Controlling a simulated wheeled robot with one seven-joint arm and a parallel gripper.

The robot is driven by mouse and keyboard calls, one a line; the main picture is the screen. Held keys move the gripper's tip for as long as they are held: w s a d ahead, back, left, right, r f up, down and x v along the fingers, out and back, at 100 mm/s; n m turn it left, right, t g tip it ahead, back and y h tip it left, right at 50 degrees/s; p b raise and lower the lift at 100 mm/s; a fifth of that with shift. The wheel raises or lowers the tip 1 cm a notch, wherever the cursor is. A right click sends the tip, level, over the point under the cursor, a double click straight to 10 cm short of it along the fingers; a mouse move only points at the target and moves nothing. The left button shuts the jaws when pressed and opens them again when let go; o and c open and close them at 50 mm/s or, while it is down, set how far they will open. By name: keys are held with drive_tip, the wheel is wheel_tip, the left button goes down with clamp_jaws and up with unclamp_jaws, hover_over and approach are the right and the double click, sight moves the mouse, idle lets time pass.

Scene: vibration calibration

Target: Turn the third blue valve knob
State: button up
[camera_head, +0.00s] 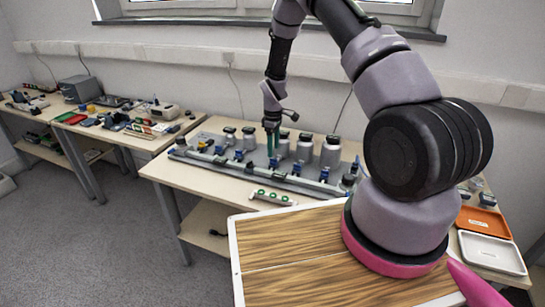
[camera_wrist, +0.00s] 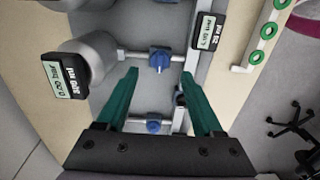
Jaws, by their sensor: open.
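A row of blue valve knobs runs along a grey pipe rig (camera_head: 215,169) on the middle table. One blue knob (camera_head: 273,162) is just below my gripper (camera_head: 272,143) in the head view and looks third from the left. In the wrist view, my gripper (camera_wrist: 160,75) is open and empty, its green fingers spread. A blue knob (camera_wrist: 159,59) lies just past the fingertips, roughly centred between them. I cannot tell its exact distance. Another blue knob (camera_wrist: 153,126) shows between the fingers nearer the palm. Whether these wrist-view knobs include the third is not certain.
Grey canisters (camera_head: 304,148) with gauges stand behind the knobs. Gauge displays (camera_wrist: 73,77) flank the knob in the wrist view. A rack with green rings (camera_head: 271,197) lies in front of the rig. Orange (camera_head: 483,222) and white (camera_head: 492,252) trays sit at right.

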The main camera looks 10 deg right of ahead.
sight(274, 161)
drive_tip(key=shift+f, duration=2.4)
clamp_jaws()
